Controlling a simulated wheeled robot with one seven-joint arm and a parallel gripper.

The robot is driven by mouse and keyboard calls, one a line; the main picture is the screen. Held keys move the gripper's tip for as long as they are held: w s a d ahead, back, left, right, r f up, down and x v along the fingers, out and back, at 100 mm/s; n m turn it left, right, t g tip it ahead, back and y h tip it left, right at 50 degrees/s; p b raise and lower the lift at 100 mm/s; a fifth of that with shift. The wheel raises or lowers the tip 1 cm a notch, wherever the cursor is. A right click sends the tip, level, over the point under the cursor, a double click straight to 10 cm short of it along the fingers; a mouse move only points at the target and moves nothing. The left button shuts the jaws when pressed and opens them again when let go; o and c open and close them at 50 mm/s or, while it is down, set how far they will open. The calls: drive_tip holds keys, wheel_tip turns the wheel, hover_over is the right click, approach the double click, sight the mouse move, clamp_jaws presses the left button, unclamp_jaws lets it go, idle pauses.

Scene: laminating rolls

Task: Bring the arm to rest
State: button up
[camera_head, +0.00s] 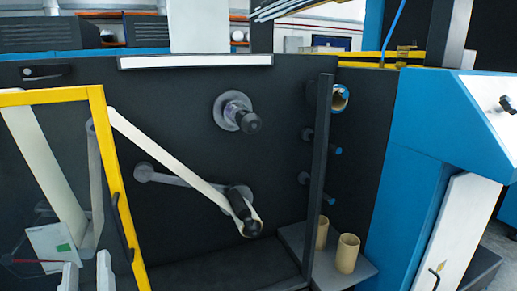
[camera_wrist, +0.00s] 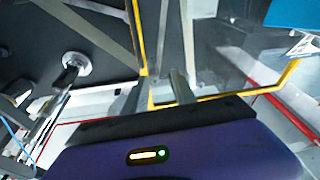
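My gripper (camera_wrist: 156,96) shows in the wrist view as two grey fingers above a dark bar and a purple body with a small lit strip. The fingers stand apart and nothing shows between them, so it looks open and empty. Behind it are a yellow frame edge and a clear panel. In the head view, two pale upright shapes stand at the bottom left by the yellow-framed door (camera_head: 117,190). I cannot tell if they are my fingers. Most of my arm is out of view.
The dark machine panel (camera_head: 190,75) carries an upper spindle (camera_head: 240,117) without a roll and a lower spindle (camera_head: 241,207) with a pale web (camera_head: 165,155) running around it. Two tan cores (camera_head: 347,253) (camera_head: 321,232) stand on a shelf (camera_head: 318,267) at right. A dark post (camera_head: 319,150) rises before it.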

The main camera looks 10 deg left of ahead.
drive_tip(key=s+d+f+h, duration=0.1)
drive_tip(key=d+f, duration=0.4)
drive_tip(key=d, duration=0.4)
drive_tip(key=s+d+f+m+h, duration=0.15)
drive_tip(key=d+f, duration=0.35)
drive_tip(key=d, duration=0.5)
drive_tip(key=s+d+f, duration=0.2)
drive_tip(key=d+f, duration=0.3)
drive_tip(key=d, duration=0.4)
drive_tip(key=s+d+f+m+h, duration=0.4)
drive_tip(key=s+d+h, duration=0.2)
drive_tip(key=s+d, duration=0.4)
drive_tip(key=s+d+f+m+h, duration=0.45)
drive_tip(key=s+d, duration=0.35)
drive_tip(key=d, duration=0.5)
wheel_tip(320, 180, up, 13)
drive_tip(key=p, duration=1.2)
drive_tip(key=shift+w+a+r+g+h, duration=0.2)
drive_tip(key=shift+w+a+g+h, duration=0.1)
drive_tip(key=shift+w+g, duration=0.1)
